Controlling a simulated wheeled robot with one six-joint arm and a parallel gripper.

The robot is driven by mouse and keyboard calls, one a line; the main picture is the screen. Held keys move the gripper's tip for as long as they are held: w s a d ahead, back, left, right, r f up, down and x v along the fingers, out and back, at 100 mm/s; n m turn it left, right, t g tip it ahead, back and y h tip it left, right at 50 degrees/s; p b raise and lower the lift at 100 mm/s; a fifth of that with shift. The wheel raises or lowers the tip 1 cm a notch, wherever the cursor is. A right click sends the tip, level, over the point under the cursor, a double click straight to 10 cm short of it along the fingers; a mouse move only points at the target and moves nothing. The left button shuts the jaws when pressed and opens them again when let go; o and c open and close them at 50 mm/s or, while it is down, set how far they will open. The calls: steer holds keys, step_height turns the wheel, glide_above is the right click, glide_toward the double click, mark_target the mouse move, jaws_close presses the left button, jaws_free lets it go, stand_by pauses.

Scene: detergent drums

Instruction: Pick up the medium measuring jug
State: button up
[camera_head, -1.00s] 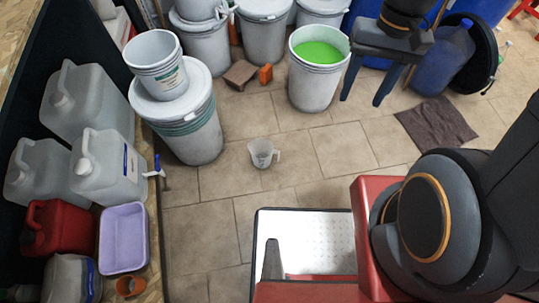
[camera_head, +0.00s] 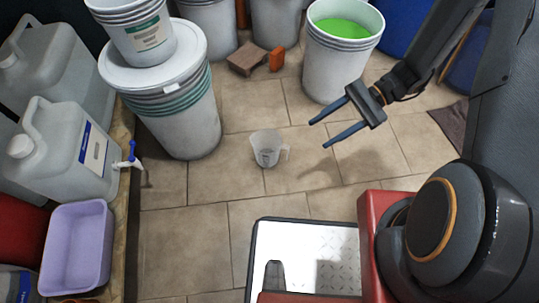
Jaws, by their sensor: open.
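A clear measuring jug (camera_head: 267,148) stands upright on the tiled floor near the middle of the view, with its handle on the right. It has dark markings on its side. My gripper (camera_head: 317,134) is open and empty, to the right of the jug. Its two blue-grey fingers point left toward the jug and are apart from it. How high the gripper is above the floor is hard to tell. No second jug shows for comparing size.
A bucket of green liquid (camera_head: 341,28) stands behind my gripper. A lidded drum (camera_head: 178,120) with stacked buckets is left of the jug. A brown block (camera_head: 247,58) and an orange block (camera_head: 277,59) lie behind. A lilac tub (camera_head: 77,247) sits on the left shelf. Floor around the jug is clear.

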steer(key=w+f+m+t+y+b, duration=0.2)
steer(key=f+b, duration=0.3)
steer(key=f, duration=0.6)
steer(key=w+a+f+m+t+y+b, duration=0.1)
steer(key=w+f+m+t+y+b, duration=0.1)
steer(key=f+b, duration=0.4)
steer(key=w+f+m+t+y+b, duration=0.3)
steer(key=w+f+m+t+b, duration=0.1)
steer(key=f, duration=1.2)
steer(key=shift+w+a+f+m+b, duration=0.1)
steer(key=shift+w+a+m+b, duration=0.1)
steer(key=shift+w+m+b, duration=0.8)
steer(key=shift+s+a+f+b, duration=0.15)
steer(key=shift+a+b, duration=0.5)
steer(key=shift+a, duration=0.4)
steer(key=shift+w+a+r+b, duration=0.1)
steer(key=shift+w+a+b, duration=0.1)
steer(key=shift+a+b, duration=0.55)
steer(key=shift+w+a+r+b, duration=0.15)
steer(key=shift+a+b, duration=0.15)
steer(key=shift+a, duration=0.8)
steer(key=shift+w+a+f+b, duration=0.1)
steer(key=shift+w+a+b, duration=0.1)
steer(key=shift+a+b, duration=0.55)
steer(key=shift+a+r, duration=0.1)
steer(key=shift+a, duration=0.05)
steer(key=shift+c, duration=0.3)
jaws_close()
